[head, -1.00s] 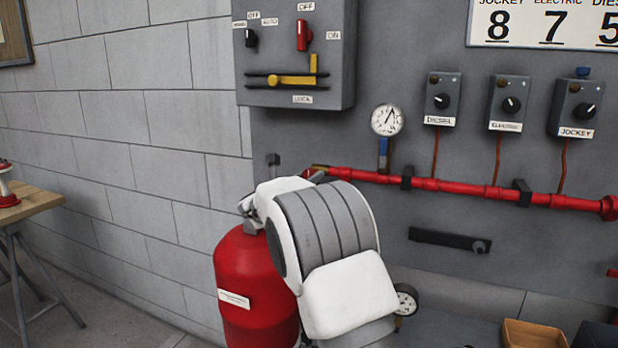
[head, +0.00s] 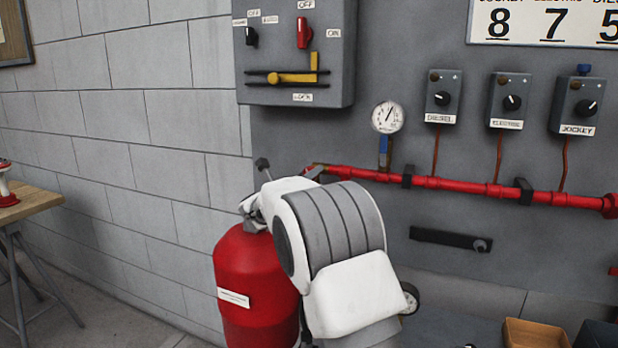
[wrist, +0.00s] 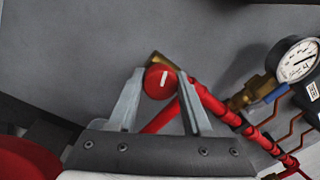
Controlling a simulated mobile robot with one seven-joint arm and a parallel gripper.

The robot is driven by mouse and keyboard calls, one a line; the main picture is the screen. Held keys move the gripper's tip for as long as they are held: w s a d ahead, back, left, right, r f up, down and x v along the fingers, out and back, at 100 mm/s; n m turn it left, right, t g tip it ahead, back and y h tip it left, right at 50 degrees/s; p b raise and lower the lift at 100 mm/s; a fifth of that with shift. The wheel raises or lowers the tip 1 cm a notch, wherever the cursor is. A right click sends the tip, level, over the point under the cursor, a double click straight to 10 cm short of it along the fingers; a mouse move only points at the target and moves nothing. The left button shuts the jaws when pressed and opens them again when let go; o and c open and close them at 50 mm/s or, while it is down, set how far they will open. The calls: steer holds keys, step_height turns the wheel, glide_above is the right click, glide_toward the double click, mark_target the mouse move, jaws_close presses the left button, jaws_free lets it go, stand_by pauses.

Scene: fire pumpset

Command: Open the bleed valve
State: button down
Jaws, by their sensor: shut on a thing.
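The bleed valve's round red knob (wrist: 160,82) with a white mark shows in the wrist view, in front of a brass fitting (wrist: 155,60) at the end of the red pipe. The white mark stands nearly upright. My gripper (wrist: 160,77) is shut on the knob, one grey finger on each side. In the head view my white and grey arm hides the knob and most of my gripper. The red pipe (head: 450,184) runs right from behind my arm.
A gauge (head: 387,117) with a blue lever (head: 384,152) stands on the pipe, close right of my gripper. A red tank (head: 252,285) is beside my arm. A control box (head: 295,60) hangs above. A wooden table (head: 30,203) is far left.

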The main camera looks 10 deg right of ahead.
steer(key=n, duration=0.6)
steer(key=shift+r+n+t+p, duration=0.1)
steer(key=shift+n+t+p, duration=0.2)
steer(key=shift+t+p, duration=0.1)
steer(key=n+p, duration=0.2)
steer(key=n, duration=0.4)
steer(key=shift+r+n+y, duration=0.1)
steer(key=shift+n+y, duration=0.3)
steer(key=n+p, duration=0.2)
steer(key=n, duration=0.2)
steer(key=n+p, duration=0.2)
steer(key=n, duration=0.2)
steer(key=shift+r+t+y, duration=0.1)
steer(key=shift+t+y, duration=0.2)
steer(key=n+p, duration=0.3)
steer(key=n, duration=0.1)
steer(key=shift+n+y+p, duration=0.3)
steer(key=shift+n+y, duration=0.1)
steer(key=shift+n+p, duration=0.45)
steer(key=shift+n, duration=0.25)
